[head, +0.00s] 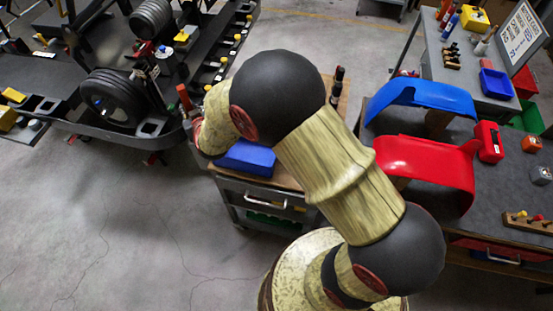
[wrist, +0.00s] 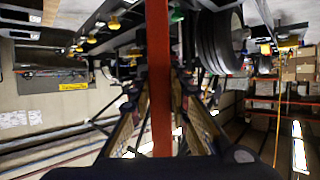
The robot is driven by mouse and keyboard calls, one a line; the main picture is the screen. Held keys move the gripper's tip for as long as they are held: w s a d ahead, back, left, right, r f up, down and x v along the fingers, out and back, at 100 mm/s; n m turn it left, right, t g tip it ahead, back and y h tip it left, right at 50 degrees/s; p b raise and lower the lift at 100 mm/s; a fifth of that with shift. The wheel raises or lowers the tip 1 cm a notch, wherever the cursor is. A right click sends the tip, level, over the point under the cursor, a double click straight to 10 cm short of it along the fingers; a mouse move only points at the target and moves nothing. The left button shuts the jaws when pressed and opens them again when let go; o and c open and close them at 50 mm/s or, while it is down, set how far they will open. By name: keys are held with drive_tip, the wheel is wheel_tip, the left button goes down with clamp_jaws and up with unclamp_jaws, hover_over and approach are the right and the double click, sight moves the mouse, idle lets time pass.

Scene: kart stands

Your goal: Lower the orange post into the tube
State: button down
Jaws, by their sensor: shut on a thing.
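The orange post (wrist: 158,70) runs upright through the middle of the wrist view. My gripper (wrist: 161,88) is shut on it, with one finger on each side. In the head view the upper part of the post (head: 184,98) stands out above my gripper (head: 190,122), beside the kart frame's right edge. The post looks nearly upright there, tilted slightly left. Its lower end is hidden by my gripper and arm. I cannot pick out the tube in either view, nor tell whether the post touches it.
The black kart frame (head: 166,128) with its tyres (head: 112,98) lies left of my gripper. Blue (head: 420,98) and red (head: 428,170) panels lie on the right bench. Floor at lower left is clear.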

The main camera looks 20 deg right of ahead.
drive_tip(key=shift+f+b, duration=4.85)
drive_tip(key=shift+f, duration=1)
drive_tip(key=shift+f+b, duration=1.3)
drive_tip(key=shift+f, duration=0.3)
drive_tip(key=c, duration=1.6)
unclamp_jaws()
drive_tip(key=shift+c, duration=0.2)
drive_tip(key=shift+s+f, duration=0.1)
drive_tip(key=shift+f, duration=0.05)
drive_tip(key=shift+s, duration=0.1)
drive_tip(key=v, duration=1.1)
drive_tip(key=shift+s+r, duration=0.3)
